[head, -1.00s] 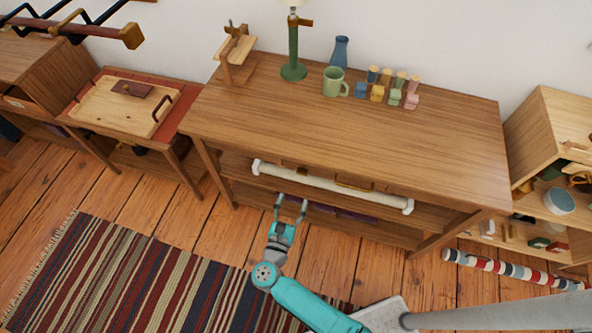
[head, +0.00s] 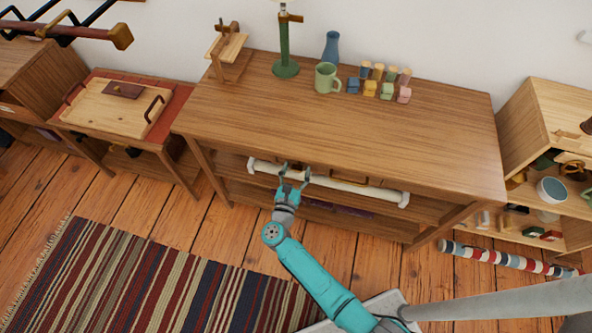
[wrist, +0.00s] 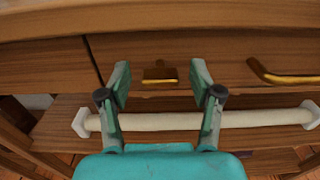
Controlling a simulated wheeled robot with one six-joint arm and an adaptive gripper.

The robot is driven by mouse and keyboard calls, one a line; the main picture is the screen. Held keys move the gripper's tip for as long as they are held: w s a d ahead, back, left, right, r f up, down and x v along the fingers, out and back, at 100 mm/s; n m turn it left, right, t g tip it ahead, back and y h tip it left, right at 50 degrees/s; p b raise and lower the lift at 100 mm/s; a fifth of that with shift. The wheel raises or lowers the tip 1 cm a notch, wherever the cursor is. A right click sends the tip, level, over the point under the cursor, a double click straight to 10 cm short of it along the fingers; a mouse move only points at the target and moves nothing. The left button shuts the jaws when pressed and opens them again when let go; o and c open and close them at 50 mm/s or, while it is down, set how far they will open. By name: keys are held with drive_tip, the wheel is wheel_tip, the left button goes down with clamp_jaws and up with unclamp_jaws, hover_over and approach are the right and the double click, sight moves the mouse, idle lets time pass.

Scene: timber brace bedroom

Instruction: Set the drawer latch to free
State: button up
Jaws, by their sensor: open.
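The drawer latch appears to be a small brass piece (wrist: 160,75) on the drawer front, seen in the wrist view between my fingers and a little beyond them. My gripper (wrist: 160,80) is open, with one finger on each side of the latch. No contact with it shows. In the head view my gripper (head: 296,172) is at the front of the wooden table (head: 350,120), over the white bar. The drawer front (wrist: 215,60) carries a brass handle (wrist: 285,76) to the right of the latch. The latch's setting cannot be told.
A white bar (wrist: 260,119) runs across the front below the drawer, under my fingers. The tabletop edge (wrist: 160,18) overhangs above. A lamp, blue vase (head: 332,48), green mug (head: 326,78) and several small coloured pieces stand on top. A striped rug (head: 130,285) lies on the floor.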

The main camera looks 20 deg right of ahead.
drive_tip(key=c, duration=1.1)
drive_tip(key=shift+c, duration=0.2)
drive_tip(key=shift+n, duration=0.3)
drive_tip(key=n, duration=0.3)
drive_tip(key=shift+n, duration=0.3)
drive_tip(key=n, duration=0.4)
drive_tip(key=shift+w+a+f+n, duration=0.1)
drive_tip(key=shift+n, duration=0.2)
drive_tip(key=n, duration=0.4)
drive_tip(key=shift+a+f+n, duration=0.1)
drive_tip(key=shift+f+n, duration=0.05)
drive_tip(key=shift+n, duration=2.35)
